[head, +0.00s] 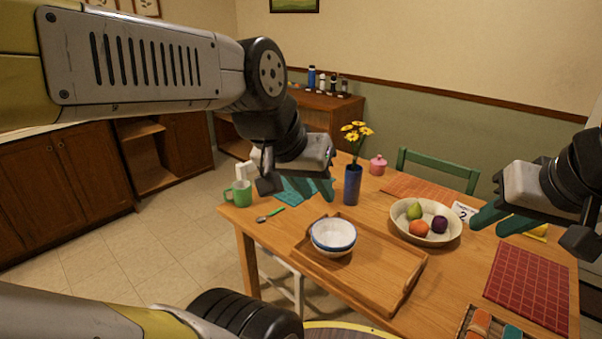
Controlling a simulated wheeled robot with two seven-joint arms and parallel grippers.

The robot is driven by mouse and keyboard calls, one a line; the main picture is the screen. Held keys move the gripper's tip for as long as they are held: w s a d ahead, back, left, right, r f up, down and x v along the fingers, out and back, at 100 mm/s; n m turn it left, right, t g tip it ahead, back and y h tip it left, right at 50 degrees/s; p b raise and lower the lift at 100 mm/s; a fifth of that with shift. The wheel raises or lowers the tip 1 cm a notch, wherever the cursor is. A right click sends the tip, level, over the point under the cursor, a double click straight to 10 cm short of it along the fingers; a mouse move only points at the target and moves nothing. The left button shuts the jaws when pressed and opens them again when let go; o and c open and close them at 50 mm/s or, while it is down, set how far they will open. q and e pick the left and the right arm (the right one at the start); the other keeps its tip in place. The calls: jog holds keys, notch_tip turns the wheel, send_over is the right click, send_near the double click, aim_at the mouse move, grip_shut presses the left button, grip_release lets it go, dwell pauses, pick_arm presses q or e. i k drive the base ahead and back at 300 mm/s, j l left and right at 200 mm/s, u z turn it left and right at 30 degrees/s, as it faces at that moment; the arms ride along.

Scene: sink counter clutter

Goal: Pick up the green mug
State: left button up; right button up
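The green mug (242,195) stands upright at the near left corner of the wooden table, its handle pointing left. My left gripper (319,190) is to the right of the mug in the picture, over the teal placemat and apart from the mug. Its teal fingers look spread, with nothing seen between them. My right gripper (503,222) is at the right, near the fruit bowl. Its teal fingers are apart and hold nothing.
A spoon (269,215) lies close to the mug. A blue vase (352,184) with yellow flowers stands right of my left gripper. A wooden tray (390,291) carries stacked bowls (334,234). A fruit bowl (446,236) and a red placemat (528,287) are at the right.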

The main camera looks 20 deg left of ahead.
aim_at(238, 194)
jog(key=u, duration=1.25)
jog(key=i+j+z, duration=0.1)
jog(key=i+j, duration=0.55)
jog(key=i+j+z, duration=0.15)
jog(key=i+j, duration=0.5)
